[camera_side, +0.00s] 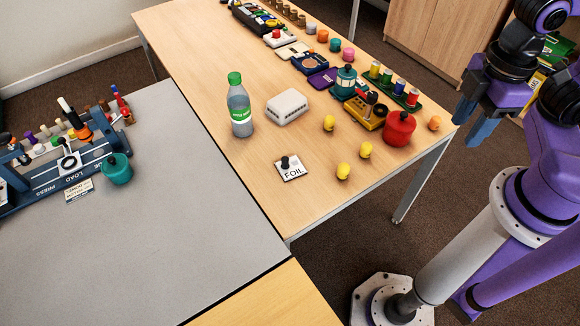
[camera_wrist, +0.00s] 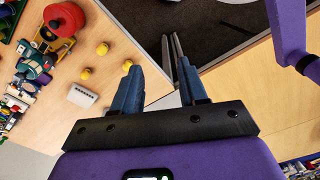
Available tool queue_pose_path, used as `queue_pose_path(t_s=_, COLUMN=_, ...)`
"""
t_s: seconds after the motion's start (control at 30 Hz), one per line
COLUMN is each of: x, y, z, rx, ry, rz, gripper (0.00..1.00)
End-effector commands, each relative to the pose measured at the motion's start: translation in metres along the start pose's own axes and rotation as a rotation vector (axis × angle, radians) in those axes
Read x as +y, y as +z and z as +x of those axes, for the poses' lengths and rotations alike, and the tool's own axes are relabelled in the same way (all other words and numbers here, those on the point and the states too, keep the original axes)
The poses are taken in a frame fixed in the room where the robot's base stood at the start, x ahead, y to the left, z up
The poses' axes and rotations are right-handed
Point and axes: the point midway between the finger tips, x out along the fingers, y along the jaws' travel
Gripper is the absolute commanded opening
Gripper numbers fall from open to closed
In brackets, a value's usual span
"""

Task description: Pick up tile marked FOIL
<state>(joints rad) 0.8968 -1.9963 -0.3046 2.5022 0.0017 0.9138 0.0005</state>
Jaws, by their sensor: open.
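The tile marked FOIL (camera_side: 293,174) is a small white square with black lettering and a dark knob on top. In the side view it lies flat on the wooden table near its front edge. I cannot make it out in the wrist view. My gripper (camera_side: 469,128) is open and empty, far to the right of the tile and beyond the table's right edge. In the wrist view its two blue fingers (camera_wrist: 158,66) are apart with nothing between them.
Yellow pieces (camera_side: 343,171) sit right of the tile. A red pot (camera_side: 399,129), a white box (camera_side: 288,107) and a green-capped bottle (camera_side: 240,112) stand behind it. A grey table (camera_side: 200,240) with a blue press (camera_side: 60,180) is at left.

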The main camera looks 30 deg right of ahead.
Motion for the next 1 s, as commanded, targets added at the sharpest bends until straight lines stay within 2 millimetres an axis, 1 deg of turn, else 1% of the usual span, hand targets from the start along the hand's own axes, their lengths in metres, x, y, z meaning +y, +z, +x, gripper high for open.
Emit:
queue_pose_path(t_s=0.47, x=0.000, y=0.000, z=0.000, rx=0.000, ry=0.000, rz=0.000, gripper=0.43)
queue_pose_path(t_s=0.5, x=0.000, y=0.000, z=0.000, rx=0.000, ry=0.000, rz=0.000, gripper=0.46)
queue_pose_path(t_s=0.53, x=0.000, y=0.000, z=0.000, rx=0.000, ry=0.000, rz=0.000, gripper=0.51)
queue_pose_path(t_s=0.8, x=0.000, y=0.000, z=0.000, rx=-0.001, ry=0.001, rz=-0.001, gripper=0.51)
queue_pose_path(t_s=0.9, x=0.003, y=-0.006, z=0.002, rx=-0.020, ry=0.013, rz=-0.017, gripper=0.51)
queue_pose_path(t_s=0.97, x=0.007, y=-0.013, z=0.004, rx=-0.045, ry=0.032, rz=-0.044, gripper=0.51)
queue_pose_path(t_s=1.0, x=0.011, y=-0.020, z=0.007, rx=-0.068, ry=0.048, rz=-0.067, gripper=0.51)
